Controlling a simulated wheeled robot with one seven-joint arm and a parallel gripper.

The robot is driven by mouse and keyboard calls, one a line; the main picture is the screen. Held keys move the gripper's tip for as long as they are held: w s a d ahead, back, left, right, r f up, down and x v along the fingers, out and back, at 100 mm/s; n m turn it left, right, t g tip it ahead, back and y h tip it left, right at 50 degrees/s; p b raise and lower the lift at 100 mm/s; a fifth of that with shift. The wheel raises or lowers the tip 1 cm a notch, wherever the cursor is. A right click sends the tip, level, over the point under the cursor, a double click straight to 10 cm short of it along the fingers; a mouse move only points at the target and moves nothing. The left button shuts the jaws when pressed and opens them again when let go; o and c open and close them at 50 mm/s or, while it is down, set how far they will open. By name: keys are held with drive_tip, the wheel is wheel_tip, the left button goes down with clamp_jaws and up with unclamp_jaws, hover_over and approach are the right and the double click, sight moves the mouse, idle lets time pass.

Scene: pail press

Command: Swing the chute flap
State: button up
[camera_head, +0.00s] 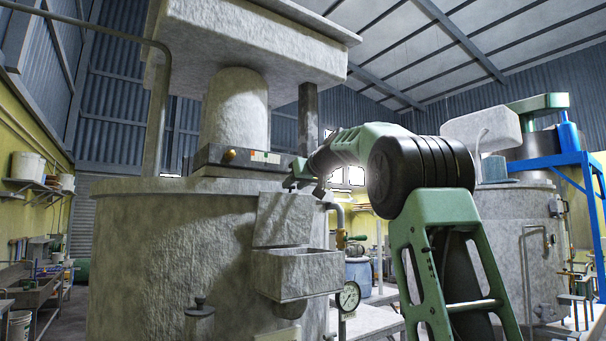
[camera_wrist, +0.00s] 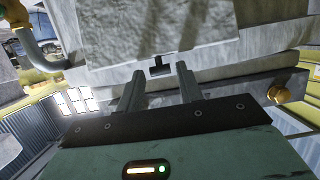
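The chute flap (camera_head: 283,219) is a rough grey plate on the front of the large grey press, leaning above a box-shaped chute (camera_head: 298,273). My gripper (camera_head: 298,183) is by the flap's upper edge in the head view. In the wrist view the flap (camera_wrist: 150,30) fills the top, with a small dark tab (camera_wrist: 161,72) at its edge. There my gripper (camera_wrist: 160,70) is open, with its two fingers apart and the tab seen between their tips. I cannot tell whether either finger touches the tab.
A control box (camera_head: 240,157) with an orange knob sits on the press above the flap; the knob (camera_wrist: 282,95) also shows in the wrist view. A pressure gauge (camera_head: 348,297) is right of the chute. A bent pipe (camera_head: 340,225) runs close to the flap's right.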

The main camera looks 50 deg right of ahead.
drive_tip(key=shift+w+d+f, duration=0.1)
drive_tip(key=shift+w, duration=0.5)
drive_tip(key=shift+c, duration=0.3)
drive_tip(key=shift+f, duration=0.1)
drive_tip(key=c, duration=0.5)
drive_tip(key=shift+s, duration=0.1)
drive_tip(key=s+b, duration=0.1)
drive_tip(key=b, duration=0.1)
drive_tip(key=s+f+b, duration=0.1)
drive_tip(key=s, duration=0.1)
drive_tip(key=s+a+f+b, duration=0.1)
drive_tip(key=s+b, duration=0.1)
drive_tip(key=shift+b, duration=0.3)
drive_tip(key=shift+f, duration=0.15)
